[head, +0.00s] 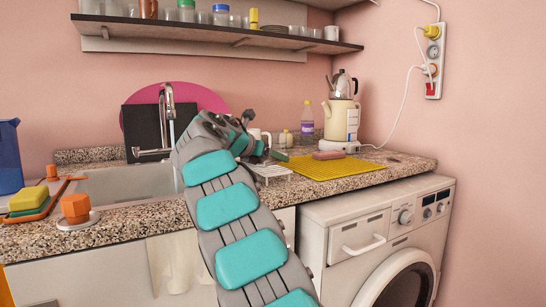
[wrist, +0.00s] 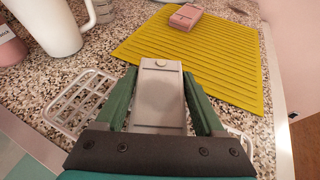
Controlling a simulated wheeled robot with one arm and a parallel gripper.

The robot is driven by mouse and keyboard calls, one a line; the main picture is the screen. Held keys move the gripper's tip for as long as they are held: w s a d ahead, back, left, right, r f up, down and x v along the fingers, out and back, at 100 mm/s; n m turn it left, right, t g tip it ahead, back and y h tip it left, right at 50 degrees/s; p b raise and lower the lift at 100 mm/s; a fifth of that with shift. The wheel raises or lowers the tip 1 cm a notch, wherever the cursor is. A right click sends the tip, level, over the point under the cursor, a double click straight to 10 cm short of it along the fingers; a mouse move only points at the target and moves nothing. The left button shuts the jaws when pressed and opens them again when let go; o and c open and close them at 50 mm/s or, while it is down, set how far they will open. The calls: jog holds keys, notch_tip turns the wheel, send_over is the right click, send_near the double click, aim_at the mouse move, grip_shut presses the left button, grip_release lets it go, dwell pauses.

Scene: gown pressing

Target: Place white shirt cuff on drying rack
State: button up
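The white shirt cuff (wrist: 158,95) shows in the wrist view as a pale grey-white flat strip with a round button at its far end. My gripper (wrist: 160,72) has its two green fingers against the cuff's left and right sides, and the cuff sits between them. The white wire drying rack (wrist: 72,104) lies on the counter below my gripper, largely hidden by the cuff and gripper. In the head view the rack (head: 268,171) shows beside my arm, at the front of the counter. The cuff cannot be made out clearly in the head view.
A ribbed yellow mat (head: 333,168) with a pink block (head: 328,155) on it lies right of the rack. A white mug (wrist: 55,25) stands at its back left. The sink (head: 120,187) is at left, the washing machine (head: 345,226) below right.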

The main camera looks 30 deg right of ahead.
jog(key=o, duration=0.4)
jog(key=shift+c, duration=0.2)
jog(key=shift+r, duration=0.1)
jog(key=p+v, duration=0.1)
jog(key=v, duration=1.1)
